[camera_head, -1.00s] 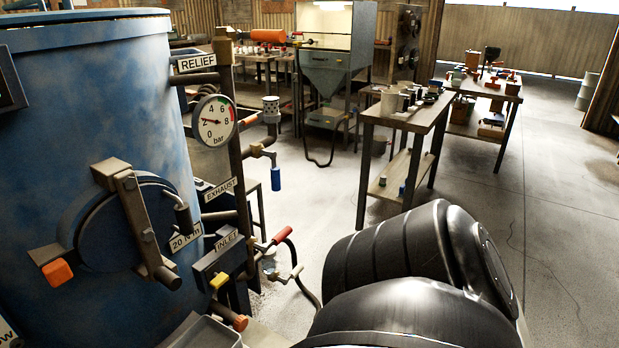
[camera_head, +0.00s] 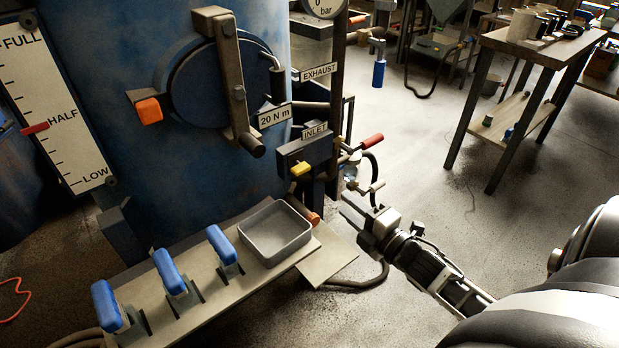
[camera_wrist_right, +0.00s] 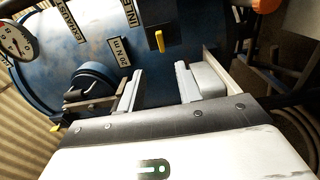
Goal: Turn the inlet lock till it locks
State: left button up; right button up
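The inlet lock shows as a yellow tab (camera_head: 301,168) on the dark box under the INLET label (camera_head: 314,132), on the right side of the blue pot. In the right wrist view the yellow tab (camera_wrist_right: 160,41) is ahead of the fingers, apart from them. My right gripper (camera_head: 356,207) is to the right of and below the lock in the head view. In the right wrist view my right gripper (camera_wrist_right: 160,87) has its two grey fingers apart with nothing between them. My left gripper is not in view.
A red-handled lever (camera_head: 371,141) stands close to the right of the inlet box. A grey tray (camera_head: 274,232) and several blue-handled levers (camera_head: 222,244) are on the bench below. The round hatch with its clamp bar (camera_head: 232,75) is left. A hose runs on the floor.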

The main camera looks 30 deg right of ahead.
aim_at(305, 171)
jog(key=w, duration=0.4)
jog(key=w+b, duration=0.1)
jog(key=w, duration=0.4)
jog(key=w+a, duration=0.1)
jog(key=w, duration=0.4)
jog(key=shift+a, duration=0.1)
grip_shut()
